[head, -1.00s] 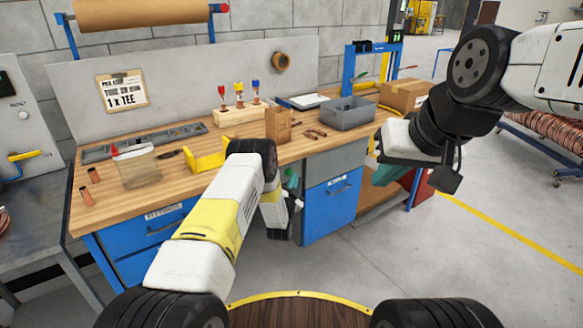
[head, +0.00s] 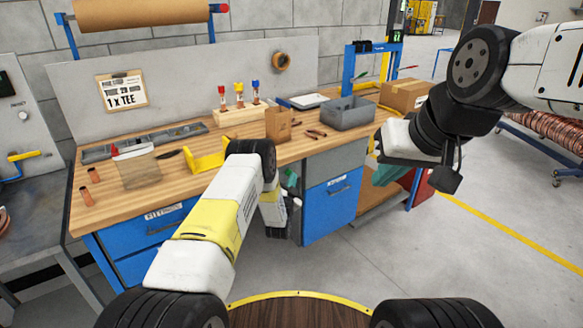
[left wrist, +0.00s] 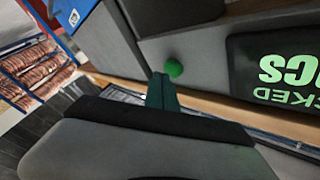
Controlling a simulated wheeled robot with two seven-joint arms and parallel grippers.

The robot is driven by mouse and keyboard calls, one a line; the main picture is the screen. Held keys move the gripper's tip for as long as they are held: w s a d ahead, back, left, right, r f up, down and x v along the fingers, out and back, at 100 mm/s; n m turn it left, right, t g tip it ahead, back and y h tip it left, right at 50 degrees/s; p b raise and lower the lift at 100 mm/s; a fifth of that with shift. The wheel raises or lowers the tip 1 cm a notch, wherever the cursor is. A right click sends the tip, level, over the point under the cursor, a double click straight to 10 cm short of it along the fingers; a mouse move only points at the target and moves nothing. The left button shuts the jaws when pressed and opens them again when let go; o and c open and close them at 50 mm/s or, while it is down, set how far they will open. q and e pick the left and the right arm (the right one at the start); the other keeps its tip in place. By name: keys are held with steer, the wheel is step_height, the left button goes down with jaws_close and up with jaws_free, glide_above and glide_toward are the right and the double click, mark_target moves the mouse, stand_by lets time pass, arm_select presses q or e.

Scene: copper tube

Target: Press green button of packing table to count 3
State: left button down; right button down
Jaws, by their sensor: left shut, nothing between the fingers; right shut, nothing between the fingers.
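The green button (left wrist: 174,68) is a small round knob on a grey panel in the left wrist view. A dark display with green letters (left wrist: 285,75) is beside it, turned upside down in this view. My left gripper (left wrist: 161,82) is shut and empty, its dark green fingertips right by the button; I cannot tell whether they touch it. In the head view my left arm hides the button, and the left gripper (head: 290,179) shows only in part before the packing table (head: 225,165). My right gripper (head: 398,148) is shut and empty, partly hidden, off the table's right side.
The tabletop holds a grey bin (head: 347,115), a cardboard box (head: 404,95), a yellow holder (head: 207,160) and copper pieces (head: 94,175). Blue drawers (head: 332,205) are under the top. A rack of copper coils (head: 545,140) stands at the right; the floor between is clear.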

arm_select(q)
steer(key=shift+w+a, duration=0.35)
steer(key=shift+w, duration=0.05)
stand_by(0.8)
steer(key=shift+d, duration=0.1)
steer(key=shift+s+d, duration=0.5)
steer(key=shift+s, duration=0.25)
steer(key=s+d, duration=0.1)
steer(key=s, duration=0.1)
steer(key=s+d, duration=0.2)
stand_by(0.5)
stand_by(0.4)
